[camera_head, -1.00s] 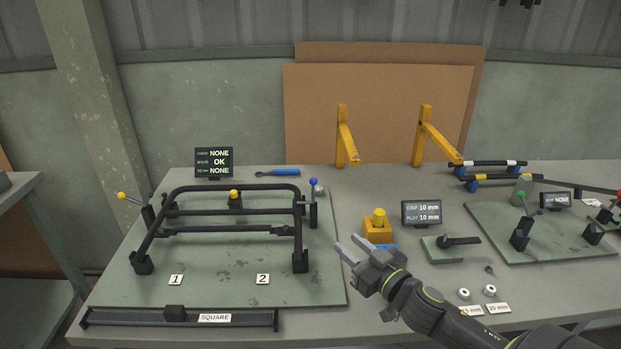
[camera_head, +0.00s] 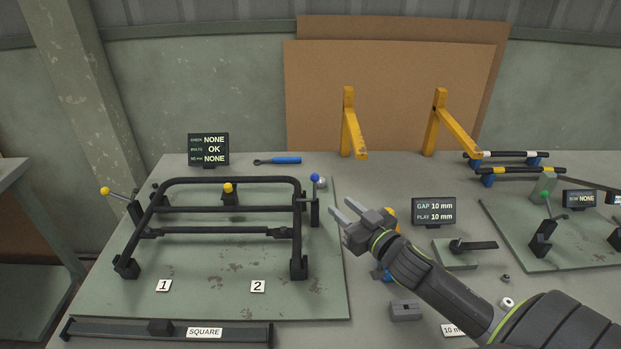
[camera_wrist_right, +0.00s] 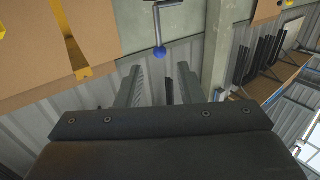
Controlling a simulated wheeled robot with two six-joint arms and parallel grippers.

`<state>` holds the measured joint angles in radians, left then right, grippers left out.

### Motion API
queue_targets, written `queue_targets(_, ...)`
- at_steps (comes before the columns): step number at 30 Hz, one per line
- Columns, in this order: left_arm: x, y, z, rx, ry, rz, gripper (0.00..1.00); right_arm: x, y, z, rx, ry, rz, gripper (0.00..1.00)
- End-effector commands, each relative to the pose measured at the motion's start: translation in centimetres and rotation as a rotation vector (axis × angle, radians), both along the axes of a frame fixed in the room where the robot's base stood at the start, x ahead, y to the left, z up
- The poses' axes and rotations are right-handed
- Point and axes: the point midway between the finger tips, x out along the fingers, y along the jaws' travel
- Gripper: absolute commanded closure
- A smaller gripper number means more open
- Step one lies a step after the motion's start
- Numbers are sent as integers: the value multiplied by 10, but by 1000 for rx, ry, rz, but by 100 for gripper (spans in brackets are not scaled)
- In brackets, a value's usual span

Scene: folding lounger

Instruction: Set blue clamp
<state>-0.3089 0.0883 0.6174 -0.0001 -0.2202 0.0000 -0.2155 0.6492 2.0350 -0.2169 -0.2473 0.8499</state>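The blue clamp's ball knob (camera_head: 314,177) tops a short handle at the right side of the black tubular frame (camera_head: 225,181), on the green plate (camera_head: 215,300). My right gripper (camera_head: 341,208) is to the right of the blue clamp, apart from it, with its fingers pointing left and up. The fingers are spread and nothing is between them. In the right wrist view the blue knob (camera_wrist_right: 160,52) hangs from its handle beyond the fingertips, roughly in line with the space between the fingers (camera_wrist_right: 168,85). My left gripper is not in view.
A yellow-knobbed clamp (camera_head: 105,191) stands at the frame's left and another yellow knob (camera_head: 228,187) behind it. A blue-handled tool (camera_head: 287,160) lies behind the plate. Yellow brackets (camera_head: 350,125) stand behind.

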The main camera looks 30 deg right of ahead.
Motion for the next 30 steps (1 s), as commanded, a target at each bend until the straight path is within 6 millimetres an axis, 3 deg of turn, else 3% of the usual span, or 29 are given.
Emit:
queue_targets(21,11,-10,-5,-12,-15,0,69,119,5,0,2,-1,-1,66)
queue_targets(30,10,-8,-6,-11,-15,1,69,137,6,0,0,1,-1,66)
